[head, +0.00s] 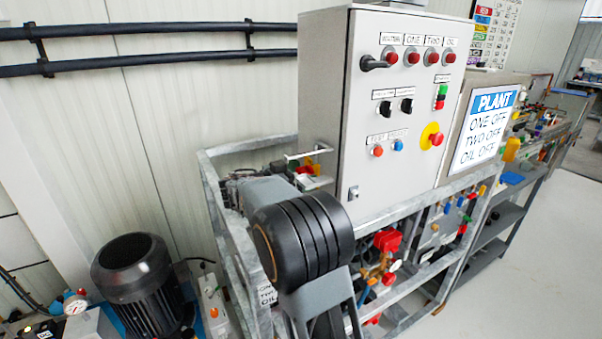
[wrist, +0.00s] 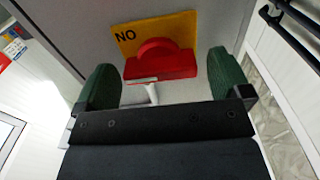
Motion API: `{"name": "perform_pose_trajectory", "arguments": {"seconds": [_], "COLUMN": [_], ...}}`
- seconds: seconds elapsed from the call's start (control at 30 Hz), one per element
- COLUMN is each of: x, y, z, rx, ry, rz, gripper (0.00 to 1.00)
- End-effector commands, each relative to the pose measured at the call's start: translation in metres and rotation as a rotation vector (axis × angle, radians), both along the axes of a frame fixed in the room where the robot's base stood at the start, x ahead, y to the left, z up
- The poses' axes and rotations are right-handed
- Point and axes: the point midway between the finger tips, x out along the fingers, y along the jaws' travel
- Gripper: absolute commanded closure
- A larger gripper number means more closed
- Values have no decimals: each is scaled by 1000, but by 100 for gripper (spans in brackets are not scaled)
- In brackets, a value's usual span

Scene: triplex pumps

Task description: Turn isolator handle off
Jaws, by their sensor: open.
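The isolator handle is a red grip with a rounded hub (wrist: 160,62), on a yellow plate (wrist: 126,36) whose visible letters read "NO" in the wrist view. A small red and yellow part, likely this isolator (head: 304,169), shows low on the left side of the grey cabinet (head: 328,95) in the head view. My gripper (wrist: 164,82) is open, with a green fingertip on each side of the red handle. Both fingers look apart from it; the depth between them is hard to judge. My arm hides much of this area in the head view.
A pale bracket (wrist: 152,92) stands out between the fingers, below the handle. Galvanised frame rails (head: 222,225) surround the cabinet. A black motor (head: 140,280) stands at lower left. A "PLANT" sign (head: 487,130) reads ONE OFF, TWO OFF, OIL OFF. Floor at right is clear.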

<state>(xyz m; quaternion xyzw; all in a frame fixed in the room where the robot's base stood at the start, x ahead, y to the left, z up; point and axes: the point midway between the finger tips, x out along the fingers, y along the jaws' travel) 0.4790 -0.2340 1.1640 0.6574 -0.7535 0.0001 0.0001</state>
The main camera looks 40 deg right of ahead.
Motion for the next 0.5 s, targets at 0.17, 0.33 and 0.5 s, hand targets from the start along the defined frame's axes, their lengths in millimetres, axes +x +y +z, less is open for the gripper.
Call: {"name": "perform_pose_trajectory", "arguments": {"seconds": [0.17, 0.33, 0.5], "x": [0, 0, 0], "y": [-1, -1, 0], "z": [0, 0, 0], "rx": [0, 0, 0], "ry": [0, 0, 0], "rz": [0, 0, 0], "gripper": [4, 12, 28]}}
